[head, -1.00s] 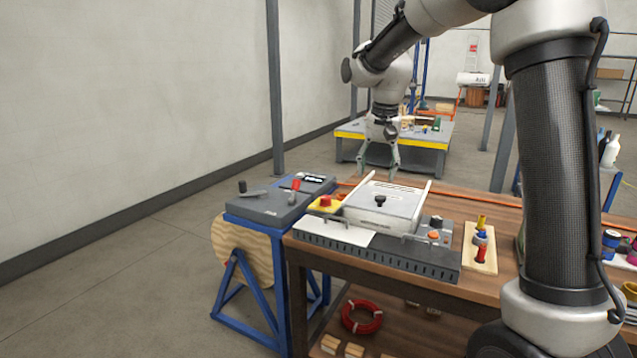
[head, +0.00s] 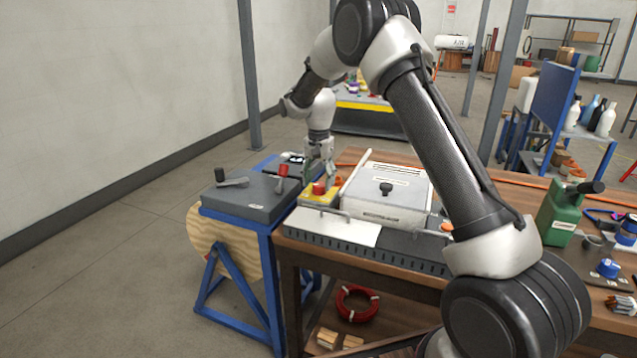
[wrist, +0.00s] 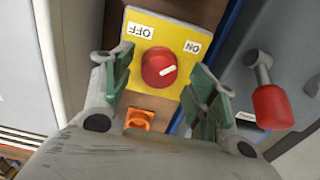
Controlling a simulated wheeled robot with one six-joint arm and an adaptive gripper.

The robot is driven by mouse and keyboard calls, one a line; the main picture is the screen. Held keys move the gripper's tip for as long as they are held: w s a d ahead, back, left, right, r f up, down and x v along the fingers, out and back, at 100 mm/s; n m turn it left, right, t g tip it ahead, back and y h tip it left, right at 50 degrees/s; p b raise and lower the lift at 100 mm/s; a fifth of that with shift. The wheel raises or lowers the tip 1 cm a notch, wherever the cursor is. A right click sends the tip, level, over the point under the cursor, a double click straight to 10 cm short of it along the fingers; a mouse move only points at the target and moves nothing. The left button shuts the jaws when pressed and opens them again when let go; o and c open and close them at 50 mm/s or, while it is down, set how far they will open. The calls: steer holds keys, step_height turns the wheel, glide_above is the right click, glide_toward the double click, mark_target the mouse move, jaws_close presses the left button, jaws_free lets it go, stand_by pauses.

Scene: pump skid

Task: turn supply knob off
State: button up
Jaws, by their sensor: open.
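The supply knob (wrist: 159,68) is a round red knob with a white pointer mark, on a yellow plate (wrist: 175,28). In the wrist view, labels OFF and ON stand on the plate to its left and right. The mark points right and slightly up, toward the ON side. The knob (head: 319,188) also shows in the head view on its yellow box, at the table's left end. My gripper (wrist: 160,88) is open and empty, its green-padded fingers to either side of the knob and apart from it. In the head view my gripper (head: 318,178) is over the yellow box.
A red-handled lever (wrist: 270,104) stands right of the plate in the wrist view, close to my right finger. An orange part (wrist: 138,120) lies below the plate. A white lidded box (head: 388,197) stands right of the knob in the head view.

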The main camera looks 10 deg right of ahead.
steer(key=shift+f, duration=0.65)
steer(key=shift+c, duration=0.2)
steer(key=c, duration=1)
